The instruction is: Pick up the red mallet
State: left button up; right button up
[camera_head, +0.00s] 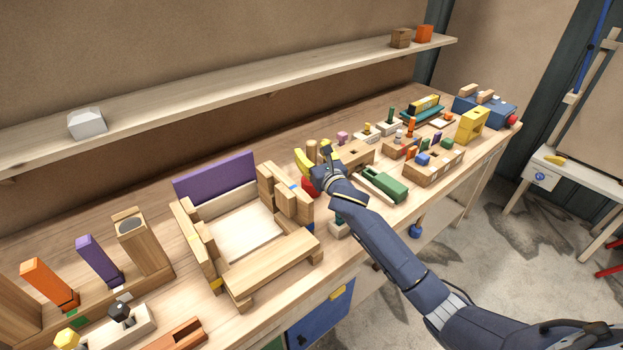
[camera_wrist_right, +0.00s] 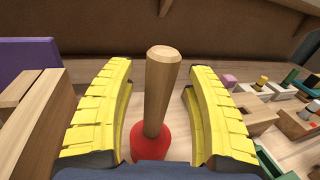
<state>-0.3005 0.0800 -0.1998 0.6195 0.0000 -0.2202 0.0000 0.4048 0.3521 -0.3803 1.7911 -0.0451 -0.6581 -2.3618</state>
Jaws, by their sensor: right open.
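The red mallet (camera_wrist_right: 150,145) stands upright in the right wrist view, with a round red head at the bottom and a wooden handle (camera_wrist_right: 162,90) pointing up. My right gripper (camera_wrist_right: 160,105) is open, with one yellow finger on each side of the handle and gaps between. In the head view the red head (camera_head: 310,186) shows beside my right gripper (camera_head: 316,165), and the handle (camera_head: 311,150) shows just behind it. The lower part of the head is hidden by the gripper's body in the wrist view. My left gripper is not in view.
A wooden frame with a purple board (camera_head: 215,175) stands left of my right gripper. Wooden blocks (camera_head: 355,152) and a green piece (camera_head: 384,185) lie close on its right. A shelf (camera_head: 250,85) runs along the wall behind the workbench.

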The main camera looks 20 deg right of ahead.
grip_shut()
dwell(0.4)
jog(key=shift+r, duration=0.15)
